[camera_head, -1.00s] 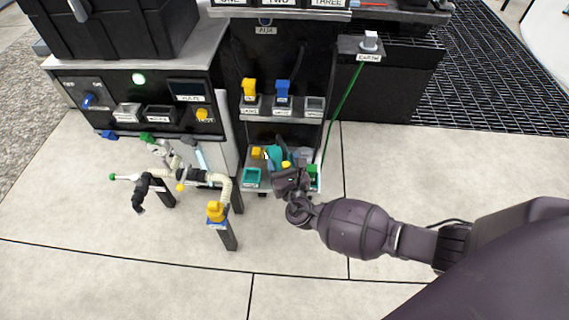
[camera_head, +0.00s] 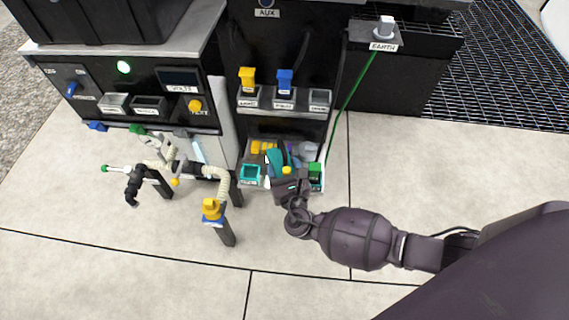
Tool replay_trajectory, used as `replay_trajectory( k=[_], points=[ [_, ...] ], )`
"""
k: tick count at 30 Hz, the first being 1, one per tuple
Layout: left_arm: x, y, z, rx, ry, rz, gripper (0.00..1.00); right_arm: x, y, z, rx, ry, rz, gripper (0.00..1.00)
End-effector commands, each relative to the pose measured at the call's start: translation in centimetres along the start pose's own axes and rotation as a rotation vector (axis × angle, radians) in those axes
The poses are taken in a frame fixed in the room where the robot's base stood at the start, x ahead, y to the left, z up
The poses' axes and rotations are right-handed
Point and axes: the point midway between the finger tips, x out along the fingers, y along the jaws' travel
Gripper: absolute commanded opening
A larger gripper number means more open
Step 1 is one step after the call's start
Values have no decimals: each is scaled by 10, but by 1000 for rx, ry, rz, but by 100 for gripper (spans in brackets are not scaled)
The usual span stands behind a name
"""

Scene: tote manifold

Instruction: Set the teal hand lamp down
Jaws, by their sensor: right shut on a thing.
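The teal hand lamp (camera_head: 274,161) shows at the lower shelf of the dark rack, partly hidden by my right gripper (camera_head: 286,174). My right arm comes in from the right, and the gripper is shut on the lamp at the shelf's front. The fingertips are small and dark, and I cannot tell whether the lamp touches the shelf. My left gripper is not in view.
A teal-rimmed holder (camera_head: 250,171) is left of the lamp and a green block (camera_head: 315,171) right of it. Yellow (camera_head: 247,77) and blue (camera_head: 285,79) plugs stand on the shelf above. A green cable (camera_head: 352,105) runs down the right side. Posts with hoses (camera_head: 215,172) stand left.

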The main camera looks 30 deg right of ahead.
Motion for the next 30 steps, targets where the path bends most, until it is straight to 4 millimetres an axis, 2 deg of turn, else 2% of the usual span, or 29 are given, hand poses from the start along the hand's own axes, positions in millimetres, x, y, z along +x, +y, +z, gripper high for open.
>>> replay_trajectory(
  k=[16, 17, 21, 22, 30],
  points=[
    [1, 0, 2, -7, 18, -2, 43, 0, 0, -10, 1, 1, 0, 29],
    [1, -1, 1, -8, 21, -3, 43, 0, 0, -10, 1, 2, 0, 65],
    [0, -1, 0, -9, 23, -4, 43, 0, 0, -8, 1, 0, 0, 87],
    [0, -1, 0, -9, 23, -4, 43, 0, 0, -8, 1, 0, 0, 89],
    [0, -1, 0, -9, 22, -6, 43, 0, 0, -8, 1, 0, 0, 89]
  ],
)
